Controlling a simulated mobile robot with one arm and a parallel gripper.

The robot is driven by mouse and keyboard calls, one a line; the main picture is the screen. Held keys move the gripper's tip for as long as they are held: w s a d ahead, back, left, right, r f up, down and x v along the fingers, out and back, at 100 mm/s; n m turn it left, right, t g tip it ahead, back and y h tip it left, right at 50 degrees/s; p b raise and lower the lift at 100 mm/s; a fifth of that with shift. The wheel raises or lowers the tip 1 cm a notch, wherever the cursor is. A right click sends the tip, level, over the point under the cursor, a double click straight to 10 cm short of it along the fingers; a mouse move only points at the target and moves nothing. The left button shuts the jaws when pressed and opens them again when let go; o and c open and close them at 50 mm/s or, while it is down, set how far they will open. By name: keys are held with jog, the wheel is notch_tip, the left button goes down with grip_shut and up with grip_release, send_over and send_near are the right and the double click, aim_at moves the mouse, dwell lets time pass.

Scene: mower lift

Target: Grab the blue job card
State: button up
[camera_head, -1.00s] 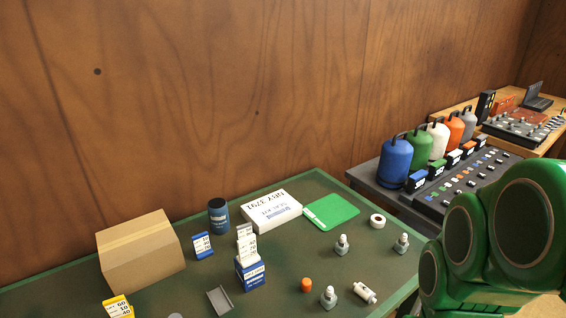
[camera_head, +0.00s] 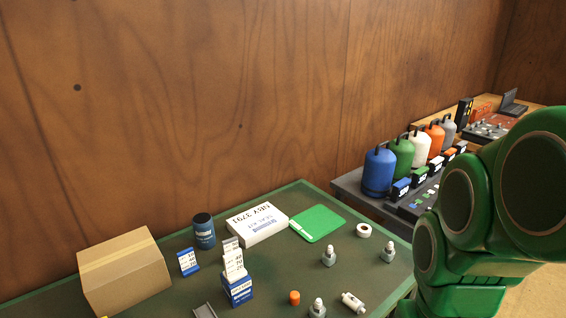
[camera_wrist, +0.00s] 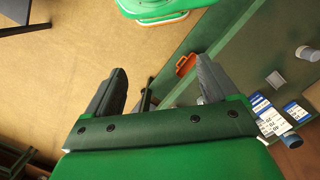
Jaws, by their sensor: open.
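In the wrist view the card (camera_wrist: 296,112) shows at the far right edge. Beside it is a blue holder (camera_head: 238,291) with white cards sticking up out of it; it also shows in the wrist view (camera_wrist: 268,117). My gripper (camera_wrist: 160,86) is open and empty, its two dark fingers wide apart. It is well away from the card, which lies to its right in the wrist view.
A dark blue jar (camera_head: 204,232) stands close behind the card and a cardboard box (camera_head: 123,273) to its left. A white box (camera_head: 257,223), green pad (camera_head: 317,223), orange cap (camera_head: 294,297) and several fittings lie to the right. Gas bottles (camera_head: 378,172) stand on another table.

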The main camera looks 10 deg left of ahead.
jog(key=w+a+n+t, duration=0.15)
jog(key=w+a, duration=0.25)
jog(key=w, duration=0.5)
jog(key=w+a+f+n+t, duration=0.1)
jog(key=w+a+t, duration=0.25)
jog(key=w, duration=0.55)
jog(key=w+a+n+t, duration=0.15)
jog(key=w+a, duration=0.25)
jog(key=w, duration=0.5)
jog(key=n+t+y, duration=0.5)
jog(key=y, duration=0.4)
send_over(187, 257)
jog(key=s+d, duration=0.3)
jog(key=s, duration=0.1)
notch_tip(187, 257, down, 16)
jog(key=f, duration=0.9)
jog(key=shift+w+d, duration=0.1)
jog(key=shift+w, duration=0.2)
jog(key=shift+w+a+f+y, duration=0.2)
jog(key=shift+w+a+y, duration=0.1)
jog(key=shift+w+a, duration=0.35)
jog(key=shift+x, duration=2.75)
